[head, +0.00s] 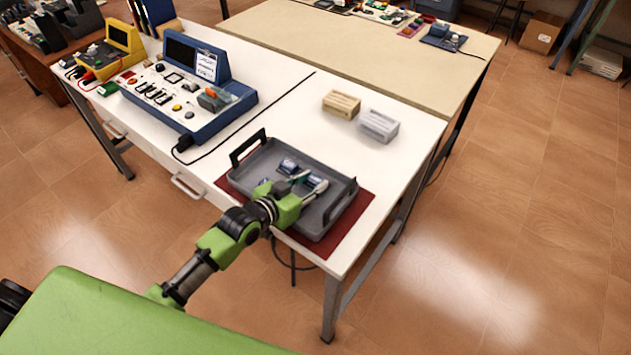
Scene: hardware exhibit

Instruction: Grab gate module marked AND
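A grey tray (257,165) with dark raised handles stands on the white table. Several small dark blue modules lie in it. One module (288,165) is near the tray's back, and another (264,182) is at its left side, partly hidden by my arm. The markings are too small to read, so I cannot tell which one says AND. My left gripper (310,181) is over the right part of the tray. Its two fingers are apart, with a dark module partly visible close to the tips. I cannot tell if they touch it. My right gripper is out of view.
The tray sits on a dark red mat (352,214) near the table's front edge. A tan block (341,104) and a grey block (379,126) lie behind it. A blue trainer console (188,90) with a black cable is at the left.

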